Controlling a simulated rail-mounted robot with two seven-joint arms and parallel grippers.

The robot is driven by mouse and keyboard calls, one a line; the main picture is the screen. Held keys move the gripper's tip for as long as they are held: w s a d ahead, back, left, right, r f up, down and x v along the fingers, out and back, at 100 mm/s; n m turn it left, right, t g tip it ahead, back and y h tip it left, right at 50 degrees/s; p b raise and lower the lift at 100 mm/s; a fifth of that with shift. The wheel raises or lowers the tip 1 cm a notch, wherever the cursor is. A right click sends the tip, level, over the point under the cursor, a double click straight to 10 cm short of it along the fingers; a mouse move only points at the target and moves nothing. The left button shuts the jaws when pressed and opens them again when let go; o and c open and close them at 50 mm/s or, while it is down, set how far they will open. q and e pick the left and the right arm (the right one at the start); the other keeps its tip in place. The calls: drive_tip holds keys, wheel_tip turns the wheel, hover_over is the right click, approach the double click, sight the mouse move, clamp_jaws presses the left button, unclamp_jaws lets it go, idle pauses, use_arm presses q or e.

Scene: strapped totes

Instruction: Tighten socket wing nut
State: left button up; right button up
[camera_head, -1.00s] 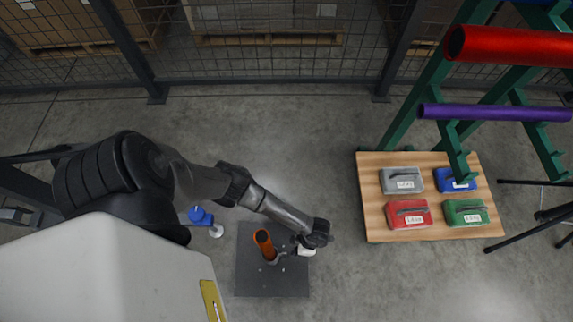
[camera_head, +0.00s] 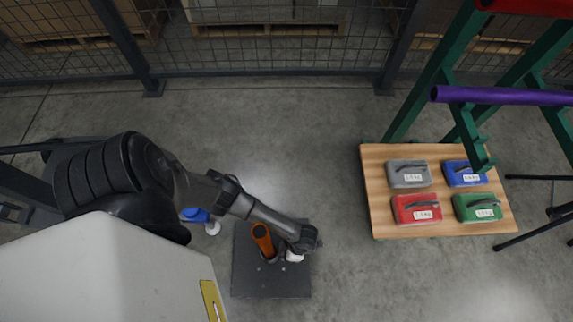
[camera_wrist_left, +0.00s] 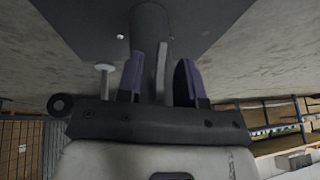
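A dark square base plate (camera_head: 270,285) lies on the floor in the head view, with an orange tube (camera_head: 262,238) standing on it. My left arm reaches over the plate. Its gripper is beside the tube, its fingers hidden by the wrist in this view. In the left wrist view, my left gripper (camera_wrist_left: 160,80) has its two purple-grey fingers apart. A thin grey upright piece (camera_wrist_left: 161,68), perhaps a wing of the nut, stands between them with gaps visible on both sides. A dark round post (camera_wrist_left: 150,25) rises behind it from the plate. My right gripper is not in view.
A blue part (camera_head: 195,214) and a white disc (camera_head: 212,228) are left of the plate. A wooden board (camera_head: 440,228) with several coloured weights lies at the right, under a green rack (camera_head: 420,75) holding a purple bar (camera_head: 500,96). Floor between is clear.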

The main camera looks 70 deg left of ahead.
use_arm(q)
clamp_jaws()
idle(0.3)
drive_tip(key=shift+w+a+g+h, duration=0.15)
drive_tip(key=shift+g+h, duration=0.35)
drive_tip(key=shift+h, duration=0.5)
drive_tip(key=shift+a+f+m+g+h, duration=0.1)
drive_tip(key=shift+m+g+h, duration=0.3)
drive_tip(key=shift+h, duration=0.55)
drive_tip(key=shift+a+f+m+g+h, duration=0.1)
drive_tip(key=shift+m+g+h, duration=0.3)
drive_tip(key=shift+h, duration=0.55)
